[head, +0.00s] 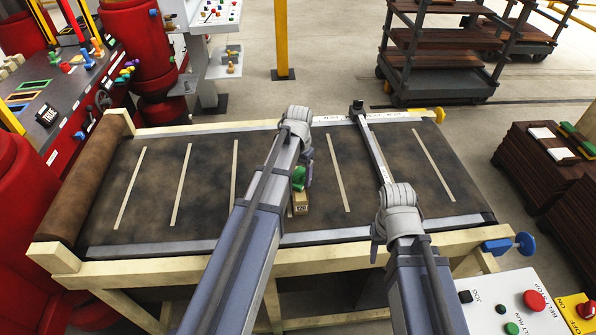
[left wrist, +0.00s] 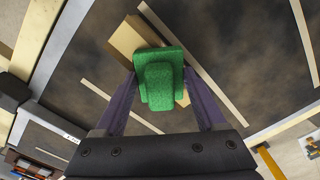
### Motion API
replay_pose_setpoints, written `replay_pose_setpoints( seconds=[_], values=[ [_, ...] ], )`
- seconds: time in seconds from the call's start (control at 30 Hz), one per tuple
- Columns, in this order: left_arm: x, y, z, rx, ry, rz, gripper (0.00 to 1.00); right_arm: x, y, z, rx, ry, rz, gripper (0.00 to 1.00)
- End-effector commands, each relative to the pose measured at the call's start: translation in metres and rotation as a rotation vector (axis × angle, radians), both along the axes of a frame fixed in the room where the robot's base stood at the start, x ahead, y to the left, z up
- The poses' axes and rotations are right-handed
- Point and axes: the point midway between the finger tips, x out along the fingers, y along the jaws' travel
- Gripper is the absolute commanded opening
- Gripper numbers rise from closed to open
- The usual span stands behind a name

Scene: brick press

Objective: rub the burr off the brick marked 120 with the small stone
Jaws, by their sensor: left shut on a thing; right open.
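The small stone (left wrist: 162,80) is a green block with a raised grip, held between the two purple fingers of my left gripper (left wrist: 161,92). In the head view the green stone (head: 298,178) shows just beside my left arm, with a purple finger of the left gripper (head: 306,172) next to it. The tan brick marked 120 (head: 300,203) lies on the dark belt, partly hidden by my arm. In the left wrist view the brick (left wrist: 125,42) lies under the stone, which covers much of it. I cannot tell whether they touch, and no burr is visible. My right gripper is out of sight.
The dark belt (head: 205,180) has pale cross lines and much free room. A metal bar (head: 374,146) crosses it on the right. A red machine (head: 18,185) stands left. A button panel (head: 520,305) is at front right, with dark brown stacks (head: 540,170) beyond.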

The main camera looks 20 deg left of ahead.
Motion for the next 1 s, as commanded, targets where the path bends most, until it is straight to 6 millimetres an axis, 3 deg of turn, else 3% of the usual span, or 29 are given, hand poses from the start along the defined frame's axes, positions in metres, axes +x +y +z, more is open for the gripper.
replay_pose_setpoints(
  seconds=[0.53, 1.0],
  values=[
    [-0.028, -0.013, 0.001, -0.002, 0.005, 0.0, 0.2, 0.0, 0.0, 0.001, 0.0, 0.0, 0.0, 0.5],
    [-0.04, -0.019, 0.0, -0.001, 0.003, -0.001, 0.2, 0.0, 0.0, 0.0, 0.0, 0.0, 0.0, 0.5]
  ],
)
